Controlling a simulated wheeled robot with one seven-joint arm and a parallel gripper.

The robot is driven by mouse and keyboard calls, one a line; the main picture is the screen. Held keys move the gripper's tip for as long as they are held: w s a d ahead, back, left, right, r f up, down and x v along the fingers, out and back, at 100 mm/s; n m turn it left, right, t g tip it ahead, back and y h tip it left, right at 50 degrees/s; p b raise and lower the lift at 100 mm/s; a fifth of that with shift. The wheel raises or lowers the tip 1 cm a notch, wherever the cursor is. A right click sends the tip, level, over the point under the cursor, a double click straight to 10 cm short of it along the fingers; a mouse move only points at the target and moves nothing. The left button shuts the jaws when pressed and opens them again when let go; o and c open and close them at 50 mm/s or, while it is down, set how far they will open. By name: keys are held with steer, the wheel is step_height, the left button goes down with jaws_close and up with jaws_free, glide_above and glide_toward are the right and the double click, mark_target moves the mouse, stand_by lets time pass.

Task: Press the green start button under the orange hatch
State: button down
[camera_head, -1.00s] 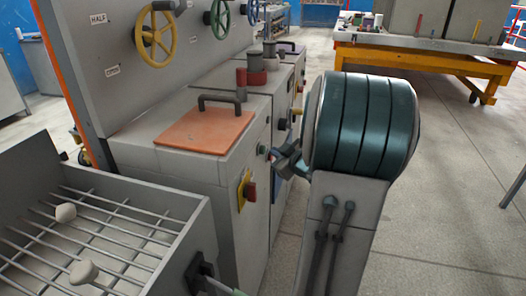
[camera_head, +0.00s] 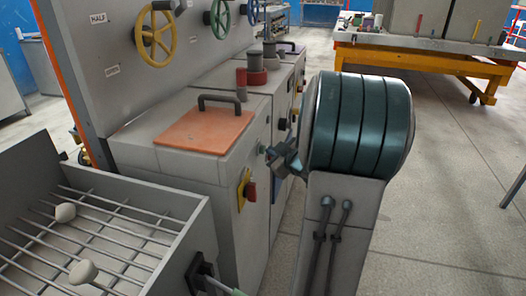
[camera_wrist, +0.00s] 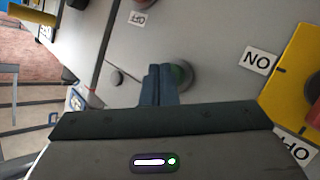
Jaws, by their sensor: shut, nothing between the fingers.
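The orange hatch (camera_head: 205,130) lies closed on top of the grey cabinet, with a dark handle across it. The green button (camera_head: 262,149) is on the cabinet's right-hand face, below the hatch's level, and is small in the head view. In the wrist view the green button (camera_wrist: 181,73) sits in a round grey collar, partly covered by my fingers. My gripper (camera_head: 274,155) is shut and empty, its fingertips right at the button in both views. I cannot tell whether the tips touch it.
A red switch on a yellow plate (camera_head: 246,189) is on the same face, below the button. An ON label (camera_wrist: 258,59) is right of the button in the wrist view. A grey open bin with bars (camera_head: 120,216) stands at front left.

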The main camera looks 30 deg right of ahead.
steer(key=shift+w+a, duration=0.2)
stand_by(0.5)
steer(key=shift+s+d+p, duration=0.35)
steer(key=shift+s+d, duration=0.2)
steer(key=shift+s, duration=0.1)
steer(key=shift+s+d, duration=0.1)
steer(key=s+d+p, duration=0.1)
steer(key=s+d, duration=0.2)
steer(key=shift+s+p, duration=0.35)
steer(key=shift+p, duration=0.05)
stand_by(0.9)
